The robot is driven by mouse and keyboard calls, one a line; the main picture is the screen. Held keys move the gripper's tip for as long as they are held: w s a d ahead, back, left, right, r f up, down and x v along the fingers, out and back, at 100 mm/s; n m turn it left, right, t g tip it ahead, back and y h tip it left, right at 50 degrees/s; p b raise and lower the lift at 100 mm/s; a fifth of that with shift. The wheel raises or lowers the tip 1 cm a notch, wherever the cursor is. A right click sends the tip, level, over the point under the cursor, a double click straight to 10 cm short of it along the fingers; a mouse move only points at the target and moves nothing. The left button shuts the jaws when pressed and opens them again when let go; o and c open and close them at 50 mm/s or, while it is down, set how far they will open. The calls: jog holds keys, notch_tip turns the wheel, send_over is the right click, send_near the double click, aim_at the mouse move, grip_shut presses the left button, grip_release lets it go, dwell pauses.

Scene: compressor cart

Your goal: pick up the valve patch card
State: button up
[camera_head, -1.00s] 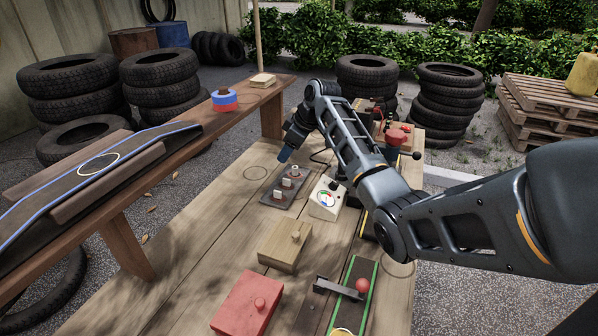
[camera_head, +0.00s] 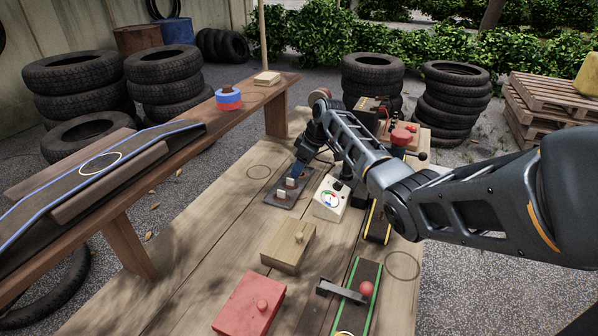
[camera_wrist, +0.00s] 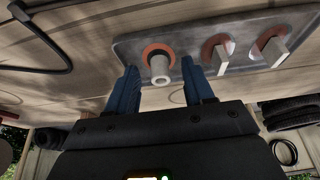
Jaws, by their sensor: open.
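A dark grey plate (camera_head: 271,197) lies on the wooden table and bears several pale raised parts. In the wrist view the plate (camera_wrist: 190,72) shows a pale round stub (camera_wrist: 160,68) and two flat pale upright tabs (camera_wrist: 222,58) (camera_wrist: 273,50), each on a reddish disc. I cannot tell for sure which of these is the valve patch card. My gripper (camera_head: 297,172) is low over the plate's far end. In the wrist view its blue fingers (camera_wrist: 160,78) are open, one on either side of the round stub. Contact cannot be told.
A white gauge box (camera_head: 329,198) stands close to the right of the plate. A wooden block (camera_head: 287,247), a red block (camera_head: 249,304) and a green-edged strip (camera_head: 361,284) lie nearer. A dark cable (camera_wrist: 45,35) loops on the table. The table left of the plate is clear.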

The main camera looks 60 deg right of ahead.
jog(key=shift+c, duration=0.3)
grip_shut()
jog(key=shift+r, duration=0.15)
